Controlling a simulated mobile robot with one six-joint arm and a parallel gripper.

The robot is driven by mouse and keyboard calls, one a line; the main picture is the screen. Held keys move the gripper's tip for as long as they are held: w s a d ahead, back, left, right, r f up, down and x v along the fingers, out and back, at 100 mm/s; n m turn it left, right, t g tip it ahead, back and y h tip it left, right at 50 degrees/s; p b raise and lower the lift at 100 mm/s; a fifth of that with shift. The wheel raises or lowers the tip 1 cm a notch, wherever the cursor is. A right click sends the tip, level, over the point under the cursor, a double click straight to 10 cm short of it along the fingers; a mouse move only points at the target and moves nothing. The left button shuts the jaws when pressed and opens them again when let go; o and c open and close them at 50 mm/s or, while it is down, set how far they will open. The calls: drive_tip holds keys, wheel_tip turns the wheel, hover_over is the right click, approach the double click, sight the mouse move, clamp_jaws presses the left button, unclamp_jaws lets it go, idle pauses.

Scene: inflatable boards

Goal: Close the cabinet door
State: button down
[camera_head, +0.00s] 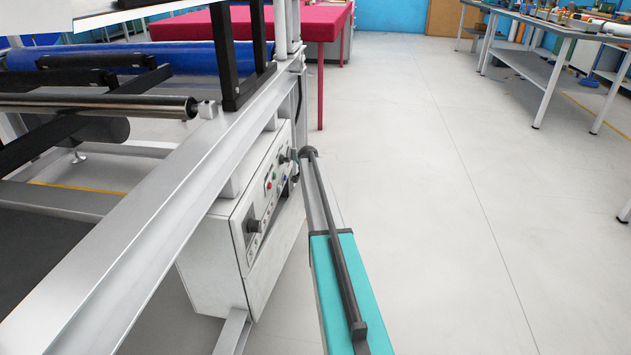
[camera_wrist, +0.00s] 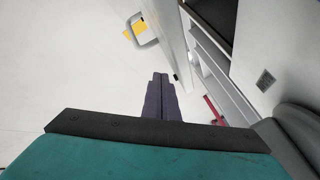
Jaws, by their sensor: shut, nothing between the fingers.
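My gripper (camera_wrist: 160,76) is shut and empty in the wrist view, its dark fingers pointing away from the camera. Just beyond and to the right of the fingertips stands a narrow pale upright panel (camera_wrist: 172,40); I cannot tell whether it is the cabinet door or whether the fingers touch it. In the head view a white cabinet-like box (camera_head: 222,262) with knobs and buttons hangs under a metal frame. No open door shows clearly there. My gripper cannot be made out in the head view.
The metal machine frame (camera_head: 150,245) with rollers and blue sheet (camera_head: 150,58) fills the left. A red table (camera_head: 250,27) stands behind it. Workbenches (camera_head: 545,24) stand far right. The pale floor (camera_head: 450,180) between is clear.

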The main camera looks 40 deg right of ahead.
drive_tip(key=shift+w+a, duration=0.1)
drive_tip(key=shift+a, duration=0.1)
idle(0.3)
drive_tip(key=s+d+r+p, duration=0.2)
drive_tip(key=s+r+p, duration=0.3)
drive_tip(key=s+r, duration=0.3)
drive_tip(key=shift+s+d, duration=0.25)
drive_tip(key=shift+s, duration=0.35)
